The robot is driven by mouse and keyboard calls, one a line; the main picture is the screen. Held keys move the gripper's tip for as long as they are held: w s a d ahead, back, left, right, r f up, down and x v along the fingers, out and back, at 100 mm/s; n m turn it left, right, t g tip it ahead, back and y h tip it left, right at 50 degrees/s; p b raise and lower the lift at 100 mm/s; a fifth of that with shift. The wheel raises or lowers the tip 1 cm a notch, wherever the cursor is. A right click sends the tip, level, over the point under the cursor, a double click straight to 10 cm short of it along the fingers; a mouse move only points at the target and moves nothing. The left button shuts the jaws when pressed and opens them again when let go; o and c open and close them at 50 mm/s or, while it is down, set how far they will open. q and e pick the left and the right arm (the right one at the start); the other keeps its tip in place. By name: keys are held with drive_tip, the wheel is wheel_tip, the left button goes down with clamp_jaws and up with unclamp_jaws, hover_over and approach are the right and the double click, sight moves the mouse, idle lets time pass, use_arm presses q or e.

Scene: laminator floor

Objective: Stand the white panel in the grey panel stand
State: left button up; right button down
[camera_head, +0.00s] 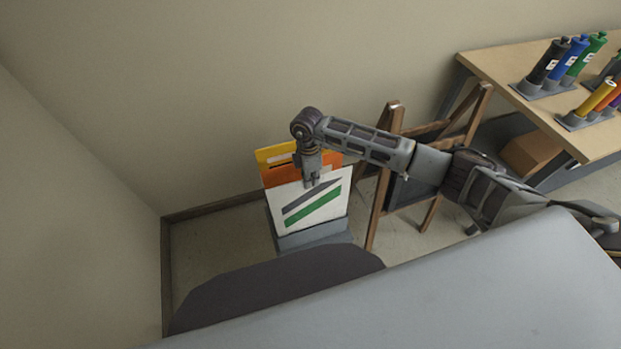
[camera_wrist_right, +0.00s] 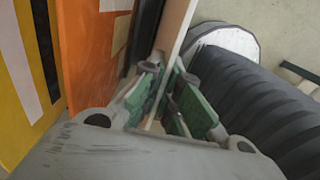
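The white panel (camera_head: 318,204) has a grey stripe and a green stripe. It is upright, slightly tilted in the picture, at the front of the grey panel stand (camera_head: 314,237). Its lower edge meets the stand's top; I cannot tell whether it sits in a slot. My right gripper (camera_head: 312,184) comes from above onto the panel's top edge. In the right wrist view, the gripper's green-padded fingers (camera_wrist_right: 172,100) close on both sides of the panel's thin edge (camera_wrist_right: 178,28). My left gripper is not in view.
An orange panel (camera_head: 282,173) and a yellow panel (camera_head: 272,153) stand behind the white one. A wooden easel (camera_head: 378,205) is close on the right, under my right arm. A table (camera_head: 520,95) with coloured bottles stands at the right. Walls close off the back and left.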

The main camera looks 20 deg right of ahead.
drive_tip(key=shift+s+f+b, duration=0.1)
drive_tip(key=shift+f+b, duration=0.35)
drive_tip(key=shift+f, duration=0.55)
drive_tip(key=c, duration=1.6)
unclamp_jaws()
drive_tip(key=shift+o, duration=0.2)
drive_tip(key=shift+r, duration=0.1)
wheel_tip(320, 180, up, 12)
drive_tip(key=w, duration=0.1)
drive_tip(key=shift+w, duration=0.2)
